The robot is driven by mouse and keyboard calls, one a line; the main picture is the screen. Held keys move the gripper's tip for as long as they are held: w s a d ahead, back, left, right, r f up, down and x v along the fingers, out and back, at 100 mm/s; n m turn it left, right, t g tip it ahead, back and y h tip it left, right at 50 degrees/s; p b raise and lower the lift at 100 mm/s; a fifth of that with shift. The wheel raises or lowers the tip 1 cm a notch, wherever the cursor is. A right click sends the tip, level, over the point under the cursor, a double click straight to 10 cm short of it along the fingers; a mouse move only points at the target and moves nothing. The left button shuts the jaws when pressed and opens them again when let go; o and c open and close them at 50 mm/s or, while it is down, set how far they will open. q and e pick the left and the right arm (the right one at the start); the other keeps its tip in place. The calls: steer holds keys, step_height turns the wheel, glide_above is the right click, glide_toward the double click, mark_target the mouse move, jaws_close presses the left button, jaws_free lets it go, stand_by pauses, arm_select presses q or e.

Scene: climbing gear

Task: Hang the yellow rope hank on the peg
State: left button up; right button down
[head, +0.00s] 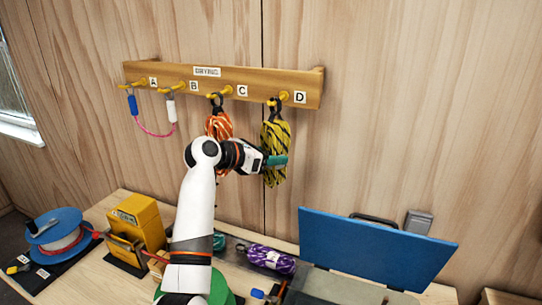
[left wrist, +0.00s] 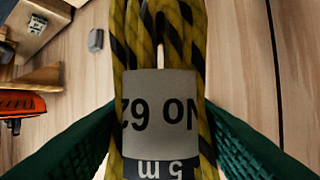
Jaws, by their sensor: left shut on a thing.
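The yellow rope hank (head: 273,140) has black flecks and a black loop (head: 275,106) at its top. It hangs upright below peg D (head: 284,96) on the wooden rack (head: 230,76). The loop meets the peg in the head view, but I cannot tell whether it is fully around it. My left gripper (head: 275,161) is shut on the hank at mid-height. In the left wrist view the hank (left wrist: 145,30) lies between my green finger pads, with its grey label (left wrist: 160,105) facing me. My right gripper is not in view.
An orange rope hank (head: 218,126) hangs at peg C, close left of my gripper. A pink cord (head: 152,132) hangs at pegs A and B. Below, the bench holds a blue reel (head: 55,225), a yellow box (head: 140,218), a purple hank (head: 270,259) and a blue panel (head: 370,250).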

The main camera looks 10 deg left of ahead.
arm_select(q)
steer(key=o, duration=1.6)
steer(key=shift+s, duration=0.1)
steer(key=shift+s+a+b, duration=0.2)
steer(key=shift+a+b, duration=0.1)
steer(key=shift+b, duration=0.05)
steer(key=b+v, duration=0.4)
steer(key=v, duration=0.7)
steer(key=shift+r+b, duration=0.2)
steer(key=shift+b, duration=0.1)
steer(key=shift+s, duration=0.1)
